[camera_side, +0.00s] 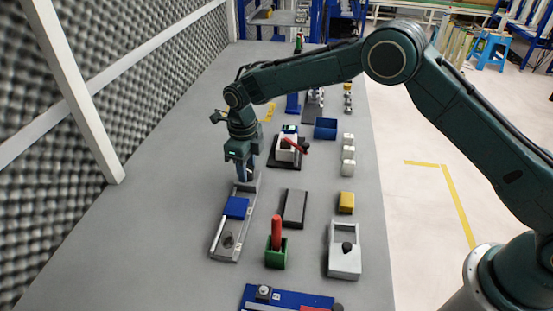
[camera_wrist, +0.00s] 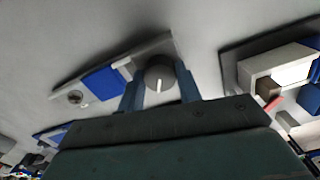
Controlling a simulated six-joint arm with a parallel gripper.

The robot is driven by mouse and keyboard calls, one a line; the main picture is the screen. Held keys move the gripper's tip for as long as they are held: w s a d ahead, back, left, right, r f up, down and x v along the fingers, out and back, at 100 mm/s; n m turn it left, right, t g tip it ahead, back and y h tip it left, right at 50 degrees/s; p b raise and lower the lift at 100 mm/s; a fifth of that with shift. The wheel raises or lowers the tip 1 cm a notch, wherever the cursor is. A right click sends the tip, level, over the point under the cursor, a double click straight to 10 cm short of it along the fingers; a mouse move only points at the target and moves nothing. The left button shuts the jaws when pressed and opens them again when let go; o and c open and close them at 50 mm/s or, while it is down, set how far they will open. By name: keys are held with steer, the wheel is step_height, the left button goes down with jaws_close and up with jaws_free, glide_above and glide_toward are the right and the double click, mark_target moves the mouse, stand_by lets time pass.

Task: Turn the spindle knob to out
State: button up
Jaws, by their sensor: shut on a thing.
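The spindle knob (camera_wrist: 158,71) is a round grey knob with a white pointer line, at one end of a long light-grey plate (camera_wrist: 120,63) with a blue block (camera_wrist: 102,84) and a round recess. My gripper (camera_wrist: 160,77) has one blue-grey finger on each side of the knob and is shut on it. In the side view my gripper (camera_side: 247,174) points down at the far end of the same plate (camera_side: 221,251); the knob is mostly hidden there by the fingers. The pointer line runs nearly straight up and down in the wrist view. No "out" label is readable.
Right of the plate stand a white box device with a red lever (camera_side: 290,146), a dark flat block (camera_side: 294,208), a green holder (camera_side: 276,258) with a red handle, and a grey tray (camera_side: 344,262). A foam wall (camera_side: 60,150) runs along the left. Bare table lies between plate and wall.

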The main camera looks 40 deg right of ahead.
steer(key=shift+r, duration=0.1)
steer(key=o, duration=1)
steer(key=shift+r, duration=0.1)
step_height(320, 180, up, 14)
steer(key=shift+f, duration=0.2)
stand_by(0.4)
